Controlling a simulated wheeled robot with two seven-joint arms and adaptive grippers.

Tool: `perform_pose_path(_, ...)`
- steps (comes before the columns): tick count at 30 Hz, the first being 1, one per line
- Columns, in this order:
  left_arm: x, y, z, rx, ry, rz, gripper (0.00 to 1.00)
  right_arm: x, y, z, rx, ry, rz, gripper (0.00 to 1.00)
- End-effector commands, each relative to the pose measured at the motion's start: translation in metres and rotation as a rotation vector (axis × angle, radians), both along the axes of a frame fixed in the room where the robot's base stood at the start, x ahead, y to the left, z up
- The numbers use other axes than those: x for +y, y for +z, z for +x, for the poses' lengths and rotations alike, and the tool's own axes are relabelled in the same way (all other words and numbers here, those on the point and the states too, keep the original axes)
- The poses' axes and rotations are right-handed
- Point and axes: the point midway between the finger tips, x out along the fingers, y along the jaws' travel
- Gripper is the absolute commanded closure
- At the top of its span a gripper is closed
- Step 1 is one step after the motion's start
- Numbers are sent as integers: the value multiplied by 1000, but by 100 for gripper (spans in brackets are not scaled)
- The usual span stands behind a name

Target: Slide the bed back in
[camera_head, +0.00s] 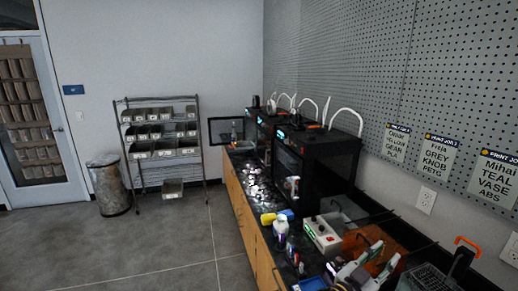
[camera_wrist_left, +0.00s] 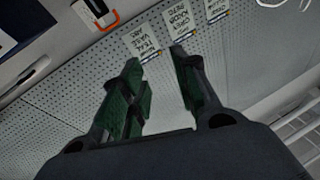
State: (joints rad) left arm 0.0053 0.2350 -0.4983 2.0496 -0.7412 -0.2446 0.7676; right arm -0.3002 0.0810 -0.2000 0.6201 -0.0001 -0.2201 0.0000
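Black box-shaped 3D printers (camera_head: 318,150) stand in a row on the long counter along the right wall. A dark framed door (camera_head: 226,130) stands swung open to the left at the far end of the row. I cannot clearly make out the bed or how far out it sits. My left gripper (camera_wrist_left: 155,56) shows in the left wrist view with its two dark green-padded fingers apart and nothing between them. Beyond them are the pegboard and posters. I cannot pick out either gripper in the head view.
The counter (camera_head: 233,190) carries a yellow-capped bottle (camera_head: 268,218), a white control box (camera_head: 322,235) and several tools near its front. A wire rack of bins (camera_head: 160,140) and a metal trash can (camera_head: 108,186) stand behind. The grey floor (camera_head: 150,250) at left is clear.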

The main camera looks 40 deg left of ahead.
Motion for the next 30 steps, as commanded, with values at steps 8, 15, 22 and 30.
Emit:
perform_pose_path(8,72,-85,-5,306,227,23,70,0,0,0,0,0,0,60)
perform_pose_path(15,121,-165,-40,604,349,82,70,2,0,0,0,-1,2,60)
perform_pose_path(22,148,-220,-79,827,390,139,70,2,0,0,0,-1,2,60)
perform_pose_path(30,164,-272,-122,1028,389,195,70,2,0,0,-1,-1,2,60)
